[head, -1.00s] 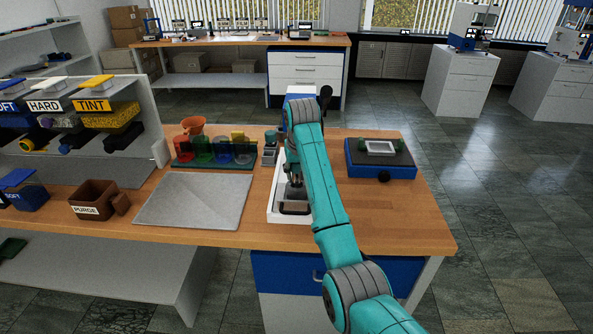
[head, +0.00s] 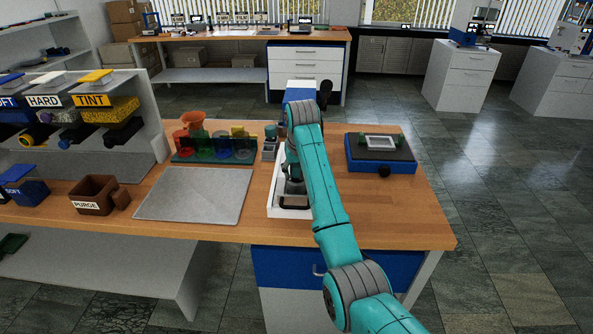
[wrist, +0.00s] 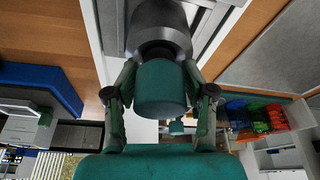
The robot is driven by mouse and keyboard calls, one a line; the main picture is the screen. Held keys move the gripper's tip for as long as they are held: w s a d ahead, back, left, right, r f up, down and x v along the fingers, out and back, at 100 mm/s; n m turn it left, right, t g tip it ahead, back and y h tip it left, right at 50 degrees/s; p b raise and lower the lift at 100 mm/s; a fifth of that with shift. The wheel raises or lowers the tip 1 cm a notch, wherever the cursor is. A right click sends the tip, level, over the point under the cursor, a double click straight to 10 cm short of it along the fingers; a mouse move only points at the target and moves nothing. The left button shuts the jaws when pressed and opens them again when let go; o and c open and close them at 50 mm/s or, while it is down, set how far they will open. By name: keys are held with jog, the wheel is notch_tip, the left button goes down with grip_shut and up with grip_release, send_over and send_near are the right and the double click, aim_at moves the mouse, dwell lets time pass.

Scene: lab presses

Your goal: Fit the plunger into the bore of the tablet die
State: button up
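A teal-green capped plunger (wrist: 160,88) sits between the two fingers of my gripper (wrist: 161,78) in the wrist view, with the fingers close against its sides. Just past it is a grey metal tablet die (wrist: 160,22) with a dark ring where the plunger meets it. The plunger lines up with this ring; how deep it sits is hidden. In the head view the die (head: 294,187) stands in a white tray (head: 274,205), under my gripper, and my arm covers much of it.
A grey mat (head: 195,195) lies left of the tray. Coloured cups (head: 203,145) stand behind it, beside a small grey fixture (head: 270,150). A blue and black scale-like device (head: 380,152) is at the right. Bare wood lies at the front right.

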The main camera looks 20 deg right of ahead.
jog(key=shift+o, duration=0.8)
jog(key=shift+v, duration=3.65)
jog(key=shift+s, duration=0.1)
